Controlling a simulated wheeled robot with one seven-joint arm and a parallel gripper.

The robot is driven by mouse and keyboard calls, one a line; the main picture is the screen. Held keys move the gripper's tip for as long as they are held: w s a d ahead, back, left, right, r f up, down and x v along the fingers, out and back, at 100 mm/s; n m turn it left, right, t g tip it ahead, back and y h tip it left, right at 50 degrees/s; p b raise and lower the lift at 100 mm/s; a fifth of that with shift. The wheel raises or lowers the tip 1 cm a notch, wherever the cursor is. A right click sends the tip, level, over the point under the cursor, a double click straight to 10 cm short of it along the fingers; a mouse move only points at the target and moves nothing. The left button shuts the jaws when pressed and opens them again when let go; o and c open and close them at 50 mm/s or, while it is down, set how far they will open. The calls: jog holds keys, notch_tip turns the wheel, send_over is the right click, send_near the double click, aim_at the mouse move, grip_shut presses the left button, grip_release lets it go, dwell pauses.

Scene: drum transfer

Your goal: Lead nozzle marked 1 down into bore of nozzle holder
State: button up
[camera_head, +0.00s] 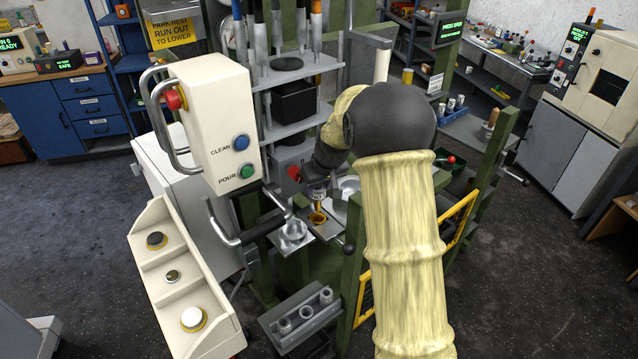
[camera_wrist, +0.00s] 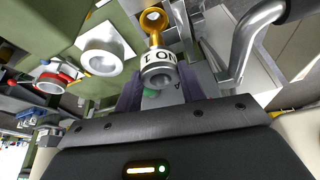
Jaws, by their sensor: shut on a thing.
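The nozzle (camera_wrist: 160,62) is a grey metal piece with a white band; its lettering reads upside down in the wrist view as "NO 1". It also shows in the head view (camera_head: 318,194), partly hidden by my wrist. My gripper (camera_wrist: 160,92) is shut on it, a purple-grey finger on each side. In the wrist view the gold ring (camera_wrist: 152,13) is beyond the nozzle, with gold metal between. I cannot tell whether the nozzle touches or enters the bore.
A silver cup-shaped part (camera_head: 293,233) sits on the plate left of the holder. A bent metal handle (camera_wrist: 262,35) stands close on the right in the wrist view. A cream control box (camera_head: 205,125) and green posts crowd the station. A block with several sockets (camera_head: 300,318) stands lower front.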

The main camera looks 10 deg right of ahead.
notch_tip(320, 180, down, 2)
jog(key=shift+f+b, duration=0.1)
jog(key=shift+b, duration=0.35)
jog(key=shift+w+d, duration=0.1)
jog(key=shift+s, duration=0.25)
dwell(0.3)
